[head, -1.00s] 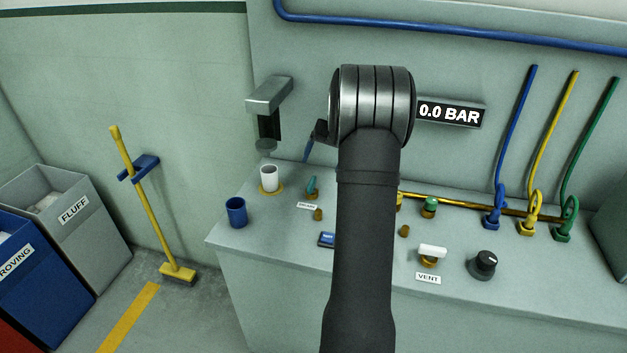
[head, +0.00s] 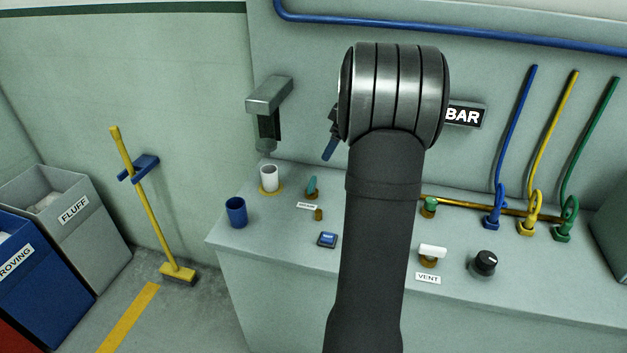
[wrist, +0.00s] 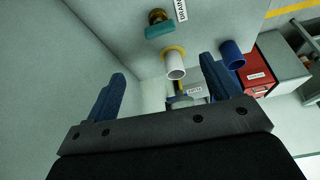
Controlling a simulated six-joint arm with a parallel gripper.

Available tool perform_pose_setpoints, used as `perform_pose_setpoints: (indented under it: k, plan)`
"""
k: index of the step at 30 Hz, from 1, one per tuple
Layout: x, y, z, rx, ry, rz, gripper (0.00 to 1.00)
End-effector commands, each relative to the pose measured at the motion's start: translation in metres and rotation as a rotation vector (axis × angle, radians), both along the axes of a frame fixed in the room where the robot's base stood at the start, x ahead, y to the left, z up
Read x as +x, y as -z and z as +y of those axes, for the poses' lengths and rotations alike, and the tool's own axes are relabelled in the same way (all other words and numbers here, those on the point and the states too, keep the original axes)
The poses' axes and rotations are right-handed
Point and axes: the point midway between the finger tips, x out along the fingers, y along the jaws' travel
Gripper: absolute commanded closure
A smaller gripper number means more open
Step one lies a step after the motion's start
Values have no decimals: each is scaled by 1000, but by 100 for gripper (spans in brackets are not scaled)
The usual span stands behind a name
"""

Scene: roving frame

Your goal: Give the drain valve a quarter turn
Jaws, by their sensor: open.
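The drain valve has a teal handle (head: 311,187) on a brass stem and stands on the left part of the bench top, behind a small label. In the wrist view the teal handle (wrist: 160,28) lies at the top, beside a label reading DRAIN (wrist: 181,10). My gripper's blue fingers (wrist: 163,78) are spread wide with nothing between them, apart from the valve. In the head view my gripper (head: 330,146) shows only in part, above and to the right of the valve; my wrist hides the rest.
A white cup (head: 269,178) stands left of the valve under a wall dispenser (head: 268,100), with a blue cup (head: 236,212) nearer the edge. A white VENT handle (head: 432,252) and black knob (head: 482,264) are at right. A blue device (head: 327,240) lies in front.

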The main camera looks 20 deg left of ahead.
Motion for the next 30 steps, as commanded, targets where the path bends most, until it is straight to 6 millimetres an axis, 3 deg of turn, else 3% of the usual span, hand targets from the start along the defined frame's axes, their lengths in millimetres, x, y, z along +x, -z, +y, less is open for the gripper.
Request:
perform_pose_setpoints:
  k: [18,24,30]
  plan:
    - [3,120,49,-1,2,4,18]
    - [4,139,58,-1,1,3,18]
    - [5,144,60,0,3,1,18]
